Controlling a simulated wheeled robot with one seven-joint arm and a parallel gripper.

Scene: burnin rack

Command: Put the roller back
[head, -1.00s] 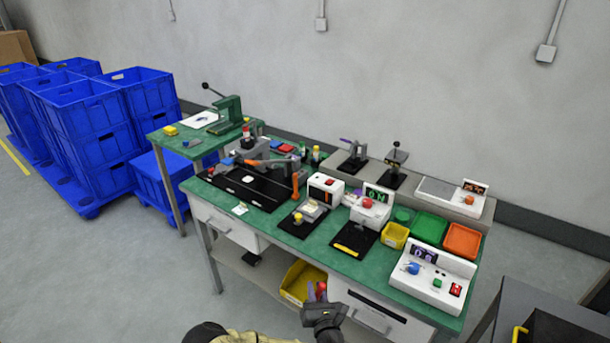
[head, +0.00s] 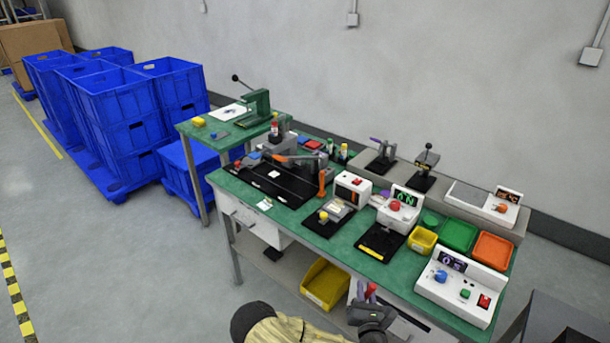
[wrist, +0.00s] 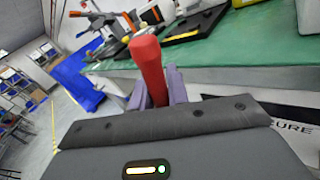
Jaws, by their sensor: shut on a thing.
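My gripper (head: 369,298) is in front of the bench's front edge, low in the head view. It is shut on a red-handled tool, which I take to be the roller (wrist: 148,66). The red handle stands up between the purple-grey fingers in the wrist view, and its tip also shows in the head view (head: 371,288). The lower part of the tool is hidden by the gripper body. The green bench top (head: 285,215) lies beyond the gripper.
A black mat (head: 268,190) with an orange-handled arm, small machines, and yellow (head: 421,241), green (head: 459,235) and orange (head: 493,250) trays fill the bench. A yellow bin (head: 325,285) sits on the lower shelf. Blue crates (head: 120,110) stand at left. Floor at left is open.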

